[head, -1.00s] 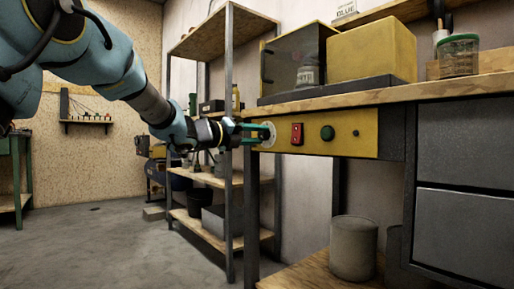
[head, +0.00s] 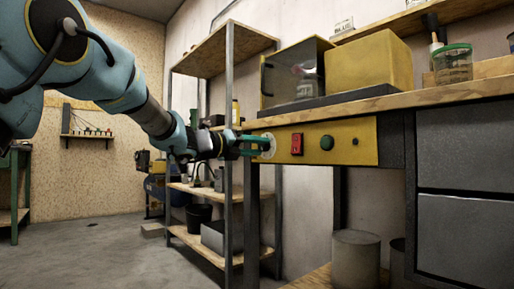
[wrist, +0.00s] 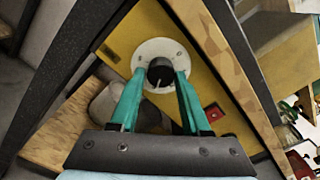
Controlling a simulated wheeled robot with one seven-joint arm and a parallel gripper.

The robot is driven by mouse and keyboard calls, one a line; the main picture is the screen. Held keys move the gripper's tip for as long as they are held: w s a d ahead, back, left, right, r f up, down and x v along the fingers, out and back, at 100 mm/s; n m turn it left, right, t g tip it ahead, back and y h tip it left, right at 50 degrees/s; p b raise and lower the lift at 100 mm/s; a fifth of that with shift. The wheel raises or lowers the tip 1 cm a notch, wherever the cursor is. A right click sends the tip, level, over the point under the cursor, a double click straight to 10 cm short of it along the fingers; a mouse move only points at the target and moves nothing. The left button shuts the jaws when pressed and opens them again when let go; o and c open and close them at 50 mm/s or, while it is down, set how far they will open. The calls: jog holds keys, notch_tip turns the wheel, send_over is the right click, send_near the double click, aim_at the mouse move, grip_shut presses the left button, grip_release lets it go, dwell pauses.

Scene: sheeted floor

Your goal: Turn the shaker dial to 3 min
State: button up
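The shaker dial is a dark round knob (wrist: 160,74) on a white round plate (wrist: 148,50) at the left end of the yellow front panel (head: 355,130). In the head view the plate is at the fingertips and the knob is mostly hidden. My gripper (head: 262,147) reaches it from the left. In the wrist view my gripper (wrist: 161,78) has its two teal fingers on either side of the knob, close against it, with no clear gap. The marks on the plate are too small to read, so I cannot tell the dial's setting.
A red switch (head: 297,144) and a green button (head: 327,142) sit right of the dial. A yellow box (head: 370,62) and a dark-windowed case stand on the bench (head: 390,101) above. A metal shelf post (head: 228,130) stands close by the gripper. The floor at left is clear.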

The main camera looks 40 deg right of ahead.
jog(key=o, duration=0.3)
jog(key=shift+o, duration=0.2)
jog(key=a+p, duration=0.2)
jog(key=a, duration=0.8)
jog(key=shift+w+a, duration=0.3)
jog(key=shift+a, duration=0.1)
